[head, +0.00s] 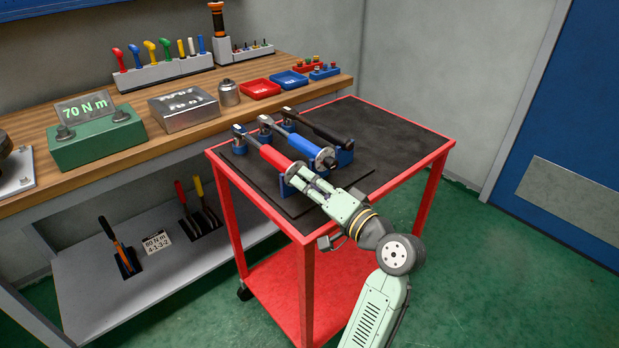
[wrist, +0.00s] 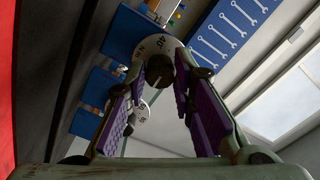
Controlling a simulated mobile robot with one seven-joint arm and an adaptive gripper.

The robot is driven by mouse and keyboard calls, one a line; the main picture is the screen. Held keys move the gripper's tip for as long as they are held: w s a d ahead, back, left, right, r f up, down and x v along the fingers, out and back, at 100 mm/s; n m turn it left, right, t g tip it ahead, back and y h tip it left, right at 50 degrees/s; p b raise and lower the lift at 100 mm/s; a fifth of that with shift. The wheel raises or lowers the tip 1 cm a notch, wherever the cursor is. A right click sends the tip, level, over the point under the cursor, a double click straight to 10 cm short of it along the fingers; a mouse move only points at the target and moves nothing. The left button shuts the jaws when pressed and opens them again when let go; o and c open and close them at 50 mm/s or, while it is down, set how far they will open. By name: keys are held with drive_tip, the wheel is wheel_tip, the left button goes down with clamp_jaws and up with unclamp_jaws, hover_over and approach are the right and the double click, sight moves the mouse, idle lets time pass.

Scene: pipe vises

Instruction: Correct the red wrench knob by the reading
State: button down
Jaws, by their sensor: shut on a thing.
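The red wrench (head: 279,159) lies in a blue holder on the cart, its handle end towards my arm. My gripper (head: 298,172) is at that end and hides its knob in the head view. In the wrist view my gripper (wrist: 160,88) has its purple-padded fingers on either side of the dark knob (wrist: 158,72), shut on it. Behind the knob is a white dial (wrist: 165,47) with a partly hidden mark that looks like 40. The green tester's display (head: 84,110) on the bench reads 70 N m.
The blue wrench (head: 296,143) and black wrench (head: 315,130) lie close beside it. A shelf card (head: 157,241) reads 80 N m and 4-1-3-2. A metal box (head: 184,108) stands on the bench. The cart's right side (head: 390,140) is clear.

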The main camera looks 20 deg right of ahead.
idle(0.4)
drive_tip(key=c, duration=1.3)
unclamp_jaws()
drive_tip(key=shift+c, duration=0.2)
drive_tip(key=v, duration=1.2)
drive_tip(key=shift+r, duration=0.1)
